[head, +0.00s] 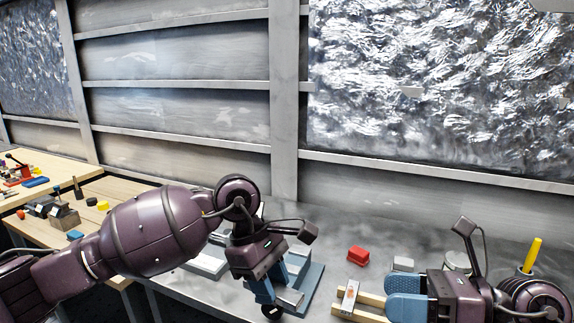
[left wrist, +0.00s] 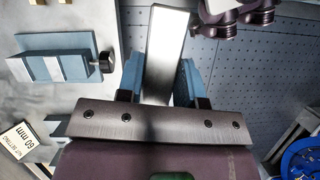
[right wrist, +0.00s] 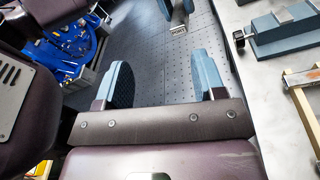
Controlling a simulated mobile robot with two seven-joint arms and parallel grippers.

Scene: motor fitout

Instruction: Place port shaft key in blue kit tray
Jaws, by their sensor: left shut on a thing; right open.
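My left gripper (head: 268,296) is shut on a flat grey metal bar, likely the port shaft key (head: 290,297). In the left wrist view the key (left wrist: 168,45) sticks out lengthwise from between the blue fingers (left wrist: 157,85). The right wrist view also shows the key (right wrist: 178,29), held over the dark dotted floor. My right gripper (right wrist: 162,85) is open and empty; it shows at the lower right of the head view (head: 406,296). A blue tray (right wrist: 72,45), likely the kit tray, sits low at upper left in the right wrist view, and partly at the left wrist view's corner (left wrist: 302,160).
A blue-based fixture with metal blocks (left wrist: 60,62) stands on the grey bench. A wooden table with parts (head: 105,188) stands at left.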

